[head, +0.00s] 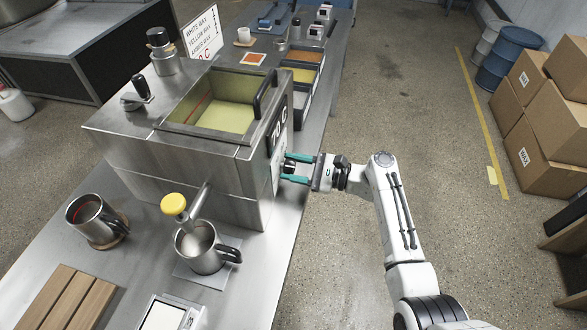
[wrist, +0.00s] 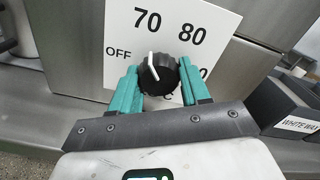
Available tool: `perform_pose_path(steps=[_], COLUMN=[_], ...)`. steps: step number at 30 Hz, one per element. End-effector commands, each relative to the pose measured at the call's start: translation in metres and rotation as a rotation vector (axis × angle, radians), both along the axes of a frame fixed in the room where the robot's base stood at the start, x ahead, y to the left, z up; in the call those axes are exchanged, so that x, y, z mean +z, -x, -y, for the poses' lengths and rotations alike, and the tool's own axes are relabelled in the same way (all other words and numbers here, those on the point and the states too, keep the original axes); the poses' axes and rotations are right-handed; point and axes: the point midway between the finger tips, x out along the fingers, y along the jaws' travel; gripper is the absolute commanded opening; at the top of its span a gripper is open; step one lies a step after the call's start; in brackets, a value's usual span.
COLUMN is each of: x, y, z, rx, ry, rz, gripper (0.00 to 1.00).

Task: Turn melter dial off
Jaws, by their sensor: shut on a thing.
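The melter (head: 180,135) is a steel box with an open vat of yellowish wax on the bench. Its black dial (wrist: 158,75) sits on a white panel (wrist: 122,50) marked OFF, 70, 80 and another partly hidden number. The dial's white pointer line stands nearly upright, tipped slightly left, toward the 70 rather than OFF. My gripper (wrist: 158,88) has its teal fingers on both sides of the dial, shut on it. In the head view my gripper (head: 290,168) reaches the melter's right face, and the dial is largely hidden between the fingers.
A steel mug (head: 203,250) stands under the yellow-knobbed spout (head: 174,204), with another mug (head: 88,218) to its left. Wax bins (head: 300,75) lie behind the melter. Cardboard boxes (head: 555,120) and blue drums (head: 510,55) stand at right. The floor beside the bench is clear.

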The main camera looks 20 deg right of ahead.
Motion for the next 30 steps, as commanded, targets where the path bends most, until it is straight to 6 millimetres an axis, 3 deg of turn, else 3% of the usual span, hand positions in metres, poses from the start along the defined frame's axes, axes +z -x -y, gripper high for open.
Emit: perform_pose_path(steps=[30], x=[-0.0021], y=[-0.0014], z=[0.0010], rx=[0.000], ry=[0.492], rz=[0.673], gripper=[0.16])
